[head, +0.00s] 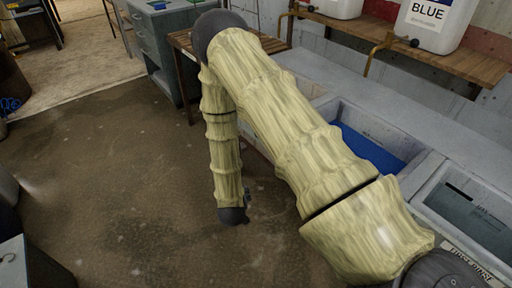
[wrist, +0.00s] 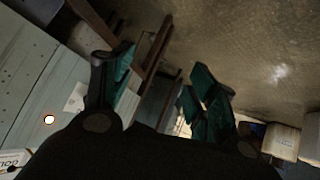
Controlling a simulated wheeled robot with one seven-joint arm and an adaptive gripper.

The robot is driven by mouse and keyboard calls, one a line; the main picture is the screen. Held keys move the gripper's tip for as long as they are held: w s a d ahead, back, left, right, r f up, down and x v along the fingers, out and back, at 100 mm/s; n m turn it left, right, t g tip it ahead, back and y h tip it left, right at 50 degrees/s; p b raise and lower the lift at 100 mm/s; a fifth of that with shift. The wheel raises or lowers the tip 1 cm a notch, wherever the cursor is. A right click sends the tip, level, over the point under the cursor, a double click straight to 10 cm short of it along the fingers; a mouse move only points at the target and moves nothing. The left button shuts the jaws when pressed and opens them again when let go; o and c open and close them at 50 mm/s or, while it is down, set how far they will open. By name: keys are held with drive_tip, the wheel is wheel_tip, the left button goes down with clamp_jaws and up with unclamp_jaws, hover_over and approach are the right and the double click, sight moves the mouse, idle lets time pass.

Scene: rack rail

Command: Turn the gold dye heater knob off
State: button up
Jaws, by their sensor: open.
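My gripper (wrist: 163,78) is open and empty in the wrist view, with its two teal-padded fingers spread apart. In the head view my arm hangs down in front of the dye bench, and its dark end is small and partly hidden. A small round bright spot with an orange rim (wrist: 49,119) is on a pale grey panel to the left of my gripper; I cannot tell whether it is a knob or a lamp. A white label that seems to read GOLD (wrist: 12,158) is at the lower left edge. No gold heater knob is clearly visible in the head view.
A grey bench holds a basin of blue dye (head: 368,148) and a basin with dark contents (head: 480,215). A white jug labelled BLUE (head: 432,30) stands on a wooden shelf (head: 395,40) above. A grey cabinet (head: 150,40) stands behind. The brown floor (head: 110,170) at left is open.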

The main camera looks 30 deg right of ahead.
drive_tip(key=w+d+r+m+g+h+b, duration=0.1)
drive_tip(key=w+d+r+m+h+b, duration=0.1)
drive_tip(key=w+d+m+h+b, duration=0.6)
drive_tip(key=w+d+r+m+g+h+b, duration=0.2)
drive_tip(key=w+h+b, duration=0.2)
drive_tip(key=w+b, duration=0.9)
drive_tip(key=s+d+r+m+g+b, duration=0.1)
drive_tip(key=d+r+m+g+b, duration=0.1)
drive_tip(key=d+b, duration=0.7)
drive_tip(key=shift+s+d+m+g+h+b, duration=0.35)
drive_tip(key=shift+d+m+g, duration=0.5)
drive_tip(key=shift+d, duration=0.35)
drive_tip(key=c, duration=1)
